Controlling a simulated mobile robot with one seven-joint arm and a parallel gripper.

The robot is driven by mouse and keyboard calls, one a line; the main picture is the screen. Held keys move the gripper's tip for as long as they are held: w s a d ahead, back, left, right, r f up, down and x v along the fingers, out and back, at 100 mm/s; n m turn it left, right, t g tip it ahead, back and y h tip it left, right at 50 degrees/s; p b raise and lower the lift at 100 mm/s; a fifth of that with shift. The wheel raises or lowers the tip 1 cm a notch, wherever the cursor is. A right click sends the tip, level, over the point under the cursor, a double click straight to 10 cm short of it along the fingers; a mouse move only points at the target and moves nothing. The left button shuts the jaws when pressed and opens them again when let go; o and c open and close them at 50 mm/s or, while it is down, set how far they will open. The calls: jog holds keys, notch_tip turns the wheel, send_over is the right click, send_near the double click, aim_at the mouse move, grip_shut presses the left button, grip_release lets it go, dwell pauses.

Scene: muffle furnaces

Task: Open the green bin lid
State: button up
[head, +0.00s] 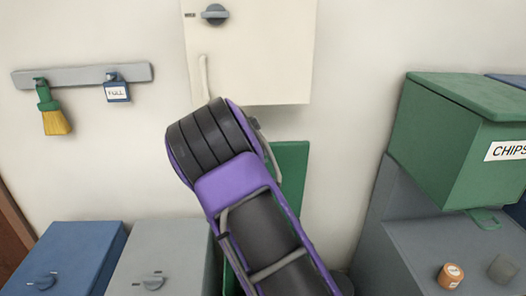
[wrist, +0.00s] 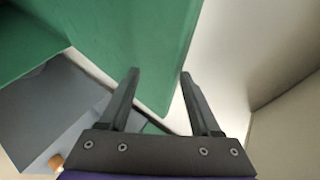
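A green bin (head: 440,150) with a white CHIPS label stands at the right in the head view. Its green lid (head: 475,95) lies flat across its top, shut. A large green surface (wrist: 130,40) fills the upper middle of the wrist view; I cannot tell which part of a bin it is. My gripper (wrist: 158,72) is open and empty, its two dark fingers apart in front of this surface. Contact cannot be told. In the head view my arm hides the gripper.
An upright green panel (head: 291,165) shows partly behind my arm. A grey unit (head: 430,245) at the right bears an orange-capped jar (head: 450,275) and a grey one. Blue (head: 70,260) and grey (head: 160,255) boxes stand at lower left. A cream cabinet (head: 270,50) hangs above.

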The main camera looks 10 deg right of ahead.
jog(key=shift+r, duration=0.1)
dwell(0.3)
jog(key=shift+a+r, duration=0.1)
jog(key=v, duration=1.7)
jog(key=shift+s, duration=0.15)
